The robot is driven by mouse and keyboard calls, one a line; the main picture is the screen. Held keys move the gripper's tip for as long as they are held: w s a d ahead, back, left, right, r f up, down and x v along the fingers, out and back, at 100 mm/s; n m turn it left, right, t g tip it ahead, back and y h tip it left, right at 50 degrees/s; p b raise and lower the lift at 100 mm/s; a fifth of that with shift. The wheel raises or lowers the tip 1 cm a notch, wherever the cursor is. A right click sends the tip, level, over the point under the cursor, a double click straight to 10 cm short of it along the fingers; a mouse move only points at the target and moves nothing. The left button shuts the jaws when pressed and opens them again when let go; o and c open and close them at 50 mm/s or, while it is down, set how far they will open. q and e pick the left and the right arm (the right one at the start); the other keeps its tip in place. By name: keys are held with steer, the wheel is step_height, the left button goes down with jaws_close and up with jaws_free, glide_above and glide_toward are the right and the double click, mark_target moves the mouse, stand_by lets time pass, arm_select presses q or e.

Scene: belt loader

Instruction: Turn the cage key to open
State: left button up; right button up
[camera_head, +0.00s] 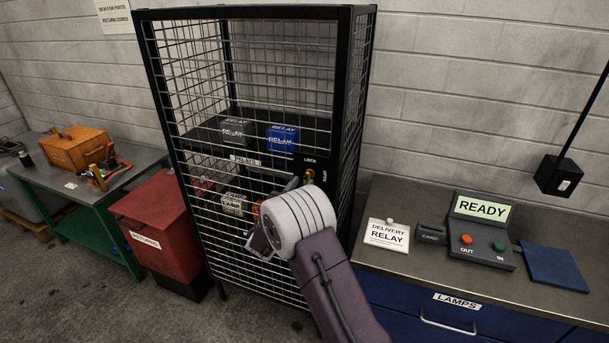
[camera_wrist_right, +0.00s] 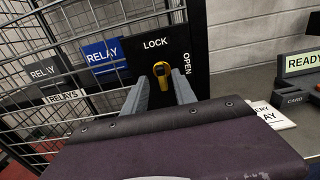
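The cage key (camera_wrist_right: 161,69) is a yellow key in the black lock plate (camera_wrist_right: 198,50) on the cage's door frame; it also shows in the head view (camera_head: 309,174). LOCK is printed above the key and OPEN to its right. The key stands roughly upright, in line with LOCK. My right gripper (camera_wrist_right: 160,84) is open, with its two grey fingers on either side of the key's lower part. I cannot tell if they touch it. In the head view my wrist hides most of the fingers. The wire cage (camera_head: 358,80) stands closed. My left gripper is not in view.
Inside the cage, a blue RELAY box (camera_head: 283,138) and a grey one (camera_head: 236,131) sit on the shelf. To the right is a counter (camera_head: 450,275) with a READY panel (camera_head: 480,208) and a delivery card (camera_head: 388,235). A red bin (camera_head: 160,225) stands left of the cage.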

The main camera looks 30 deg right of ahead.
mark_target(305, 181)
steer(key=x, duration=0.3)
steer(key=shift+p, duration=0.3)
steer(key=shift+d+r, duration=0.15)
steer(key=shift+d, duration=0.15)
steer(key=shift+w, duration=0.1)
